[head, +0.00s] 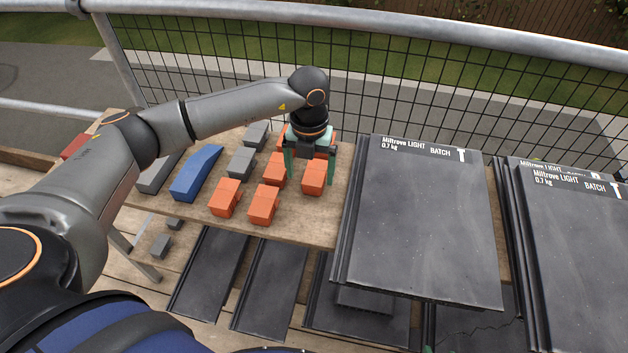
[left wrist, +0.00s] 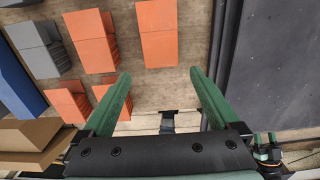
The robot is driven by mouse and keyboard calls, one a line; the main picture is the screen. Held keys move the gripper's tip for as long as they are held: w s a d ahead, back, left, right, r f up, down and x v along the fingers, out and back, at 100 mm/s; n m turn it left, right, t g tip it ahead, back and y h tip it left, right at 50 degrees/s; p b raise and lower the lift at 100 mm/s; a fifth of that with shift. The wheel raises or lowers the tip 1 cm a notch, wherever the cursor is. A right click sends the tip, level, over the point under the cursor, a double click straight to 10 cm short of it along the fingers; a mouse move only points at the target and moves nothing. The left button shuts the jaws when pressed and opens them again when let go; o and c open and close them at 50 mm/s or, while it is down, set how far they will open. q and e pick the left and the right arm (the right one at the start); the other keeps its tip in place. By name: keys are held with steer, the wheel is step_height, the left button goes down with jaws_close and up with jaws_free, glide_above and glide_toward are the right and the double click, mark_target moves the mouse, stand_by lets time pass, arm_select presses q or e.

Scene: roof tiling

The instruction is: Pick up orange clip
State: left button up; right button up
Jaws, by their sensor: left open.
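Several orange clips lie in stacks on the wooden table. My left gripper (head: 310,172) is open, with green fingers pointing down over the right end of the clip group. In the head view, its fingers stand around or just behind the nearest orange clip stack (head: 314,178); I cannot tell which. In the left wrist view, the left gripper (left wrist: 160,76) has bare wood between its fingertips, and an orange clip stack (left wrist: 158,35) lies just beyond them. Other orange clips (head: 225,198) lie to the left. Of my right gripper, perhaps only a green sliver shows at the bottom edge.
A blue piece (head: 196,173) and grey pieces (head: 241,163) lie left of the orange clips. A tall stack of dark tiles (head: 425,225) stands close on the right, with another stack (head: 580,240) beyond. A mesh guardrail (head: 420,90) runs behind the table.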

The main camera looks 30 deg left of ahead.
mark_target(312, 184)
arm_select(q)
steer(key=f, duration=0.5)
steer(key=shift+w+f, duration=0.3)
steer(key=shift+w, duration=0.05)
steer(key=shift+c, duration=0.2)
jaws_close()
